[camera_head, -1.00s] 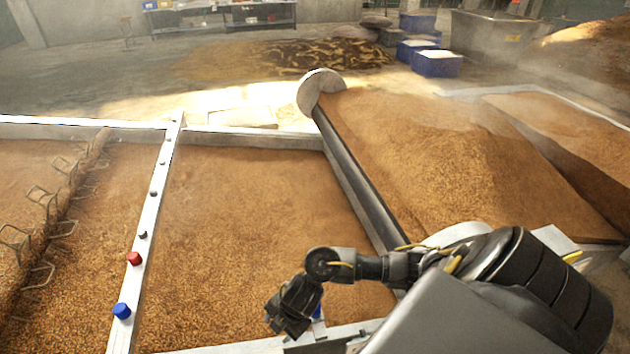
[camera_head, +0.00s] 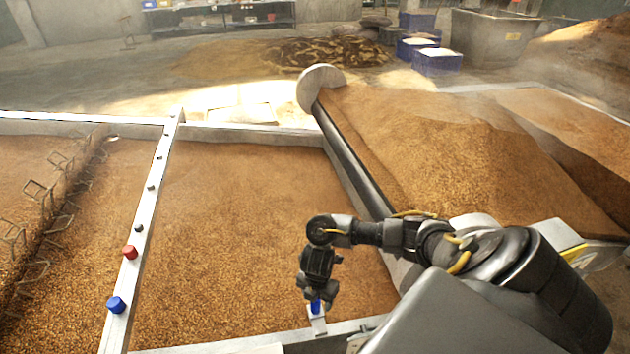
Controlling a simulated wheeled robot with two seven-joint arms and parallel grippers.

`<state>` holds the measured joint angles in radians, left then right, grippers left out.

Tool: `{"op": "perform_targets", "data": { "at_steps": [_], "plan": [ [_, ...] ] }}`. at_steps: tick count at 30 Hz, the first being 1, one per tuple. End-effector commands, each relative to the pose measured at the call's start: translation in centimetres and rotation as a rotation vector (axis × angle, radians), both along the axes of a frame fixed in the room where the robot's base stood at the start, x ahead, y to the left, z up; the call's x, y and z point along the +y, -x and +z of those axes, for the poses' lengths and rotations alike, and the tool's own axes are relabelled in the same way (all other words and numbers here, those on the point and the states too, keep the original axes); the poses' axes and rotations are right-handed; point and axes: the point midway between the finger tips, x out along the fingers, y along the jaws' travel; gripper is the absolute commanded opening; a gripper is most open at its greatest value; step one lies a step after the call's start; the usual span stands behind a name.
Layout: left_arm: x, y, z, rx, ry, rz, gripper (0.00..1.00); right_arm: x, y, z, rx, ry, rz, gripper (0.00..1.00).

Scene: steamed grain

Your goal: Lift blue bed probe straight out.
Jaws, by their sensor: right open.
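My right gripper (camera_head: 317,296) points down at the front edge of the middle grain bed (camera_head: 235,220). It is open, with its fingertips at a small blue piece (camera_head: 316,307) on a pale holder (camera_head: 318,325), probably the blue bed probe. The fingers partly hide the blue piece, and I cannot tell whether they touch it. A blue cap (camera_head: 115,305) and a red cap (camera_head: 129,252) sit on the white divider rail (camera_head: 152,210) to the left, well apart from the gripper. My left gripper is not in view.
Several wire hoops (camera_head: 40,200) stand along the left bed. A dark sloping tube (camera_head: 352,160) with a round pale end (camera_head: 320,82) borders the heaped grain (camera_head: 430,150) on the right. Blue crates (camera_head: 437,62) stand far back.

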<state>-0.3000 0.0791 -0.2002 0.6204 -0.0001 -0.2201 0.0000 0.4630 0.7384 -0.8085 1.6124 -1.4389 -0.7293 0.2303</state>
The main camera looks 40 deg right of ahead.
Motion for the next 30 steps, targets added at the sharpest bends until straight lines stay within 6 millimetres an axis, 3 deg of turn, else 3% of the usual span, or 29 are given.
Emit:
{"op": "perform_targets", "data": {
  "at_steps": [5, 15, 23, 30],
  "plan": [
    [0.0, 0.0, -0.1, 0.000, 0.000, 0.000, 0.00, 0.0, -0.1, -0.5, 0.000, -0.001, -0.002, 0.55],
    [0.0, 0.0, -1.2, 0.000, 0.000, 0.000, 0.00, 0.0, -0.8, -4.9, 0.000, -0.001, -0.001, 0.55],
    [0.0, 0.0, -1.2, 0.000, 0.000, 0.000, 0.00, -0.1, -0.8, -5.2, -0.002, -0.001, -0.001, 0.55],
    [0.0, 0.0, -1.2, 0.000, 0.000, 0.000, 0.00, 0.0, -0.8, -5.2, -0.002, -0.001, 0.000, 0.28]
  ]
}}
